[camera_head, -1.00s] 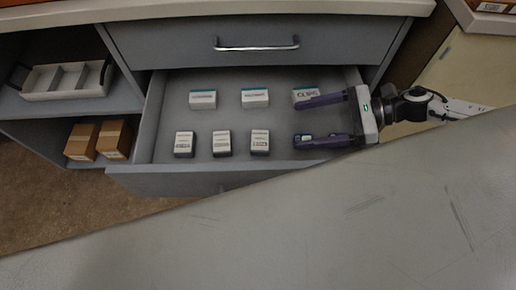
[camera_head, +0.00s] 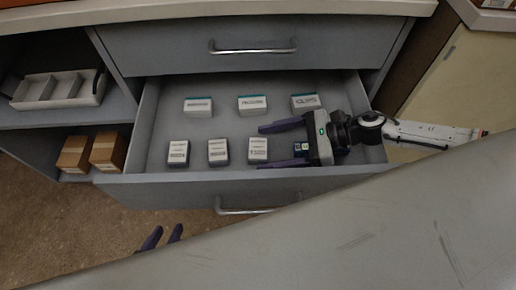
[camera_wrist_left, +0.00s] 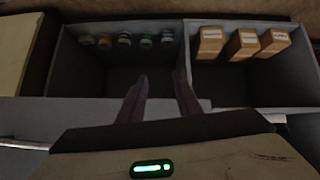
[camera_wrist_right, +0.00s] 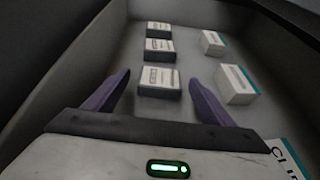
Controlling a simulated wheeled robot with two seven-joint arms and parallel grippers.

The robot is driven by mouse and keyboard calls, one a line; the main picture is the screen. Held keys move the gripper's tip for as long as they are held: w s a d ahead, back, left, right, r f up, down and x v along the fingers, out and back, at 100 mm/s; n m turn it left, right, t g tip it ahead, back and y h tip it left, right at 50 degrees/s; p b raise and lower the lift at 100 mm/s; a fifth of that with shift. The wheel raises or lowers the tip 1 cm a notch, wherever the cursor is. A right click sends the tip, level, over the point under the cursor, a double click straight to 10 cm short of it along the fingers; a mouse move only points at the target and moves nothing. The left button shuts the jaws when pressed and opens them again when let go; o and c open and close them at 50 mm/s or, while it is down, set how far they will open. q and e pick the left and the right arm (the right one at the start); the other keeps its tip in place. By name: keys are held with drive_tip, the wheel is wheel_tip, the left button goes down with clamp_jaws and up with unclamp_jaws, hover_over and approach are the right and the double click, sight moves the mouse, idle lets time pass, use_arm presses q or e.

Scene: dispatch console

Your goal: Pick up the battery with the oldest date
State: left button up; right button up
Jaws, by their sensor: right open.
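Three white-topped dark blocks, which look like batteries, stand in a row at the front of the open drawer: left (camera_head: 178,153), middle (camera_head: 218,152) and right (camera_head: 258,152). Their printed dates are too small to read surely. My right gripper (camera_head: 261,147) is open, its fingertips on either side of the right block and apart from it. The right wrist view shows that block (camera_wrist_right: 158,82) ahead between the fingers. A small dark labelled item (camera_head: 301,148) shows near the palm; I cannot tell what it is. My left gripper (camera_head: 163,236) is open and empty, low in front of the drawer.
White-and-teal boxes, including one marked CLIPS (camera_head: 306,103), form the drawer's back row. A divided tray (camera_head: 60,89) and brown cartons (camera_head: 108,151) are on shelves at left. The left wrist view shows small cylinders (camera_wrist_left: 124,40) and tan boxes (camera_wrist_left: 243,44) in compartments. A grey surface (camera_head: 330,235) fills the foreground.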

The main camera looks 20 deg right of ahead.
drive_tip(key=shift+w+a+f, duration=0.2)
drive_tip(key=shift+a+f, duration=0.1)
drive_tip(key=shift+a, duration=0.3)
drive_tip(key=c, duration=1.3)
